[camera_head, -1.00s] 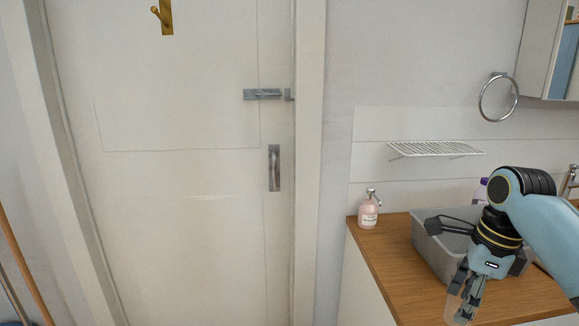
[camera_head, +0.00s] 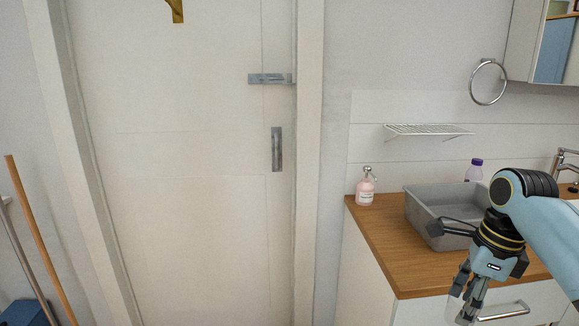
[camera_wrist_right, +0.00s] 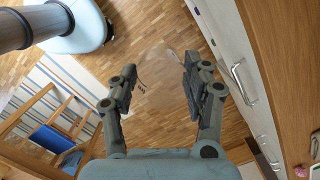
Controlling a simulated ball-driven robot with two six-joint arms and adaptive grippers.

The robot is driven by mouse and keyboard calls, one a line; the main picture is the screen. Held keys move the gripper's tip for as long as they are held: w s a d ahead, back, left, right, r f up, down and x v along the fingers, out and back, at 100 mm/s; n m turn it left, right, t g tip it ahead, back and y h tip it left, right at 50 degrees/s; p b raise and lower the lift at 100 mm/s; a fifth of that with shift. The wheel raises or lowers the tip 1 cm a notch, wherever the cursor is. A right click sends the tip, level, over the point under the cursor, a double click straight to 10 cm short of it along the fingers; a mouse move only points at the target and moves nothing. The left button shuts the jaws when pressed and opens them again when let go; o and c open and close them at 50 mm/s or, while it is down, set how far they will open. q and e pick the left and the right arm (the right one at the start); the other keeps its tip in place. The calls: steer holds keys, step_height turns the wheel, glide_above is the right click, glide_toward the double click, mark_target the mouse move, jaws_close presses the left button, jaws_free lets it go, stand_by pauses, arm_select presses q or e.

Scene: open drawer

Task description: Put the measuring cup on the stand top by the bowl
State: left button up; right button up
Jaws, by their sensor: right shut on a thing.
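My right gripper (camera_head: 468,290) is at the lower right of the head view, pointing down in front of the counter's front edge. Its fingers are shut on a clear, see-through measuring cup (camera_wrist_right: 166,72). In the right wrist view the cup is between the two fingertips, with small dark marks on its left side; the wooden floor shows through it. In the head view the cup is only a faint pale shape by the fingers. My left gripper is not in view.
A wood-topped counter (camera_head: 383,238) on the right holds a pink soap bottle (camera_head: 365,188), a grey basin (camera_head: 421,213) and a purple-capped bottle (camera_head: 474,171). A closed white door (camera_head: 190,215) stands ahead. A wooden pole (camera_head: 38,236) leans at the left.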

step_height(320, 180, down, 12)
steer(key=b, duration=1)
steer(key=shift+s, duration=0.15)
steer(key=shift+r, duration=0.15)
steer(key=shift+d, duration=0.15)
